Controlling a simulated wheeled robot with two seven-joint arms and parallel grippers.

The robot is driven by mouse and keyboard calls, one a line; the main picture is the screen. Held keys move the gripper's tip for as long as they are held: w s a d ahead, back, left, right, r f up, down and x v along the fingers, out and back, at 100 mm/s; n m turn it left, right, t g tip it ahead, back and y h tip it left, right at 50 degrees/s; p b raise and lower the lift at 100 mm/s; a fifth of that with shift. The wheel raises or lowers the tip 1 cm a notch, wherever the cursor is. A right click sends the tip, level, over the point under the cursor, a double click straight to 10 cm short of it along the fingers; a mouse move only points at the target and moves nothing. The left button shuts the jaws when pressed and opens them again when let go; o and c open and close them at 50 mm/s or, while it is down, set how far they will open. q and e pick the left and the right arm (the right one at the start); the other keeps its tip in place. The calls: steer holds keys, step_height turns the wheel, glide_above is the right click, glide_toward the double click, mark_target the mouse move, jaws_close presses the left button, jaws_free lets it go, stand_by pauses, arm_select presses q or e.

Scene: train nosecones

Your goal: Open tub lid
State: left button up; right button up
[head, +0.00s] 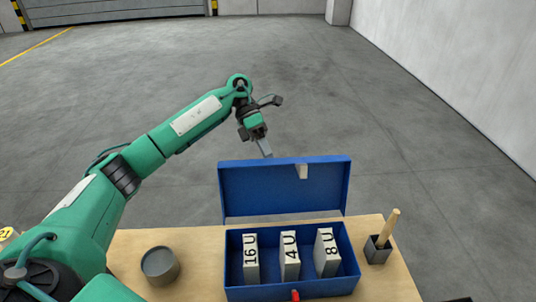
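A blue tub (230,277) stands on the wooden table, with its hinged blue lid (255,188) standing upright at the back. The tub is open and three pale blocks stand inside, marked 16 U (250,262), 4 U (289,258) and 8 U (326,252). My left gripper (266,151) is just above and behind the lid's top edge, pointing down. Its finger gap is too small to make out. My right gripper is not in view.
A round grey container (160,264) stands on the table (200,240) left of the tub. A dark square holder (377,250) with a wooden-handled tool (390,225) stands to the right. Grey floor lies open behind the table.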

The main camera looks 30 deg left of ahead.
arm_select(q)
steer(key=shift+r, duration=0.25)
steer(key=b+v, duration=0.2)
steer(key=v, duration=1.1)
steer(key=shift+a+r, duration=0.25)
